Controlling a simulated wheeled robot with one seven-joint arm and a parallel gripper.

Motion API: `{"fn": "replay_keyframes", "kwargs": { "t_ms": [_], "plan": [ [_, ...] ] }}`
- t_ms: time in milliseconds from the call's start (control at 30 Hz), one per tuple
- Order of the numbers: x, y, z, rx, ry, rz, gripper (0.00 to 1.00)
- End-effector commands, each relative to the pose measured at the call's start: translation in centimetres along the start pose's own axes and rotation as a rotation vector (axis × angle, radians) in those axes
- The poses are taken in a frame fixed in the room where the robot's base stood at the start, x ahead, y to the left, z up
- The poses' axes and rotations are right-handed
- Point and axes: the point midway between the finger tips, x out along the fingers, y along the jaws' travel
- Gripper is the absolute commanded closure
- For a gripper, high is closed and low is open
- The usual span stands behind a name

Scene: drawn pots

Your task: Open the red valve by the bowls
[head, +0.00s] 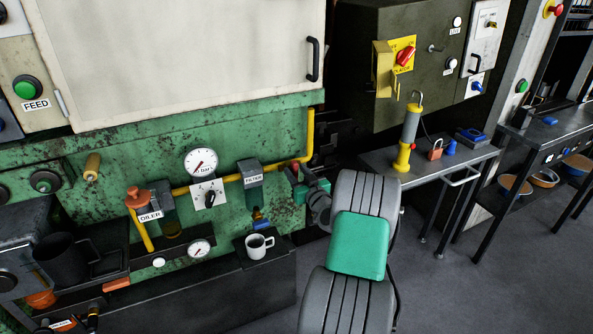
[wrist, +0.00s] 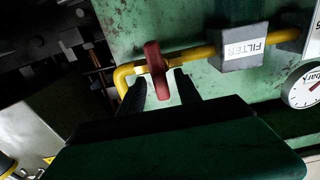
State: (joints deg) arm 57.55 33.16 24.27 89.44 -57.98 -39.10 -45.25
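A red valve handle (wrist: 154,62) stands edge-on in the wrist view, in front of a yellow pipe on the green machine. In the head view a small red part (head: 295,169) shows at my gripper (head: 302,183), below the pipe's right end. In the wrist view my gripper (wrist: 160,78) is open, its dark fingers apart on either side of the handle's lower end. I cannot tell whether they touch it. Several orange bowls (head: 516,185) sit on a low shelf at the far right of the head view, well away from this handle; no red valve shows beside them.
A grey filter box (head: 250,172) hangs on the yellow pipe (head: 232,178) left of my gripper. A white mug (head: 257,246) stands on the dark ledge below. A side table (head: 385,158) carries a yellow-and-grey cylinder (head: 408,135). Open floor lies at the lower right.

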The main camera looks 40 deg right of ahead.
Motion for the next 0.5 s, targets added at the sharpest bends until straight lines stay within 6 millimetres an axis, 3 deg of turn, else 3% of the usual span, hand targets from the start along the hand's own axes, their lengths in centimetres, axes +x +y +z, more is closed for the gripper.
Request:
{"fn": "replay_keyframes", "kwargs": {
  "t_ms": [233,500],
  "plan": [
    [0.17,-0.02,-0.01,0.000,0.000,0.000,0.61],
    [0.15,-0.02,0.00,0.000,0.000,0.000,0.83]
  ]
}}
